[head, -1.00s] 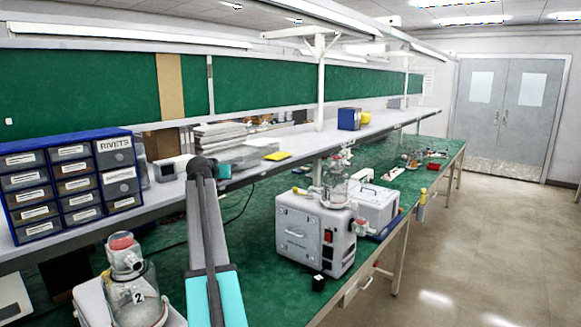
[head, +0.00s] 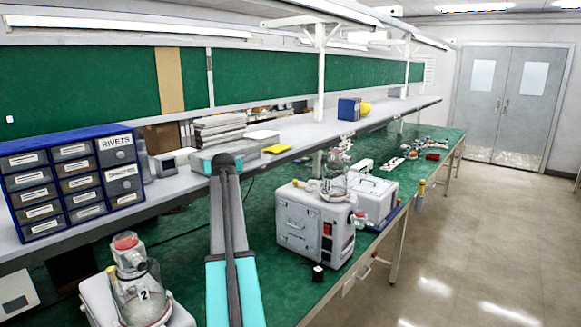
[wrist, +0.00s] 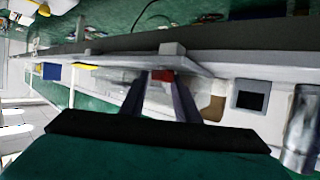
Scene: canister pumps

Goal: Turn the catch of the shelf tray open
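The shelf tray (head: 235,148), a low clear box, sits at the front of the grey shelf behind my gripper (head: 226,163). In the wrist view the pale tray (wrist: 113,76) shows behind and between my fingers. My gripper (wrist: 160,75) is open there, its two dark fingers apart. A small red part (wrist: 162,77), which seems to be the catch, shows between the fingertips. I cannot tell whether the fingers touch it. In the head view my arm hides the catch.
A blue drawer cabinet (head: 72,182) stands left on the shelf (head: 180,200). Papers (head: 218,130) and a yellow item (head: 276,149) lie near the tray. Below, the green bench (head: 270,285) holds a grey pump (head: 305,228) on the right and a glass canister (head: 140,290) at front left.

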